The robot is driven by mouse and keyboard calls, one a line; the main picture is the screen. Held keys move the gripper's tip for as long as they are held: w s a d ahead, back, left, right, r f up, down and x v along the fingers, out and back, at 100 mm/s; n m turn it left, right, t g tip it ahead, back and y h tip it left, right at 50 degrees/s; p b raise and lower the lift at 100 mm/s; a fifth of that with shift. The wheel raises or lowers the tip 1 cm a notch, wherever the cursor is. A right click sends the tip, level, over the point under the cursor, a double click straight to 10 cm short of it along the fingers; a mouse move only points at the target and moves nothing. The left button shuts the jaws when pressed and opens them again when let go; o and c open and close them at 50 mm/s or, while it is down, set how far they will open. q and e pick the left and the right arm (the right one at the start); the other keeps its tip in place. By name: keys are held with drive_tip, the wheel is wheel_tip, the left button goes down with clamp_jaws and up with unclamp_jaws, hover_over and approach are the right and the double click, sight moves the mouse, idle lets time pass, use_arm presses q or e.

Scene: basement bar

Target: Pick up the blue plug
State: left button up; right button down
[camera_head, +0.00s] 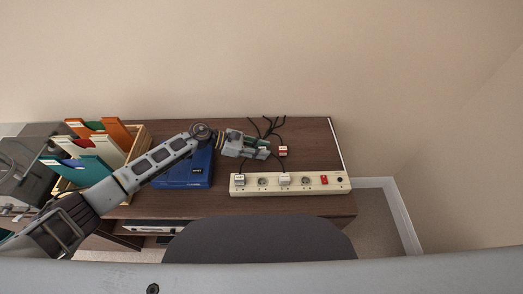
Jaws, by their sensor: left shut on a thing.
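My left gripper (262,149) reaches in from the left over the table, just behind the white power strip (310,187). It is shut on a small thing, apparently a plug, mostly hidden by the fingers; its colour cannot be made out. I see no clearly blue plug elsewhere. Two whitish plugs sit on the strip, one at its left end (239,179) and one near its middle (284,179). A red and white plug (283,151) lies on the table just right of the gripper. My right gripper is not in view.
Several black cables (268,126) spread behind the gripper. A blue box (183,177) lies on the wooden table (312,145) under my left arm. A wooden rack (134,140) with coloured folders stands left. A dark chair back (260,237) is in front. The table's right end is clear.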

use_arm(q)
wheel_tip(320, 180, up, 8)
drive_tip(key=shift+r, duration=1)
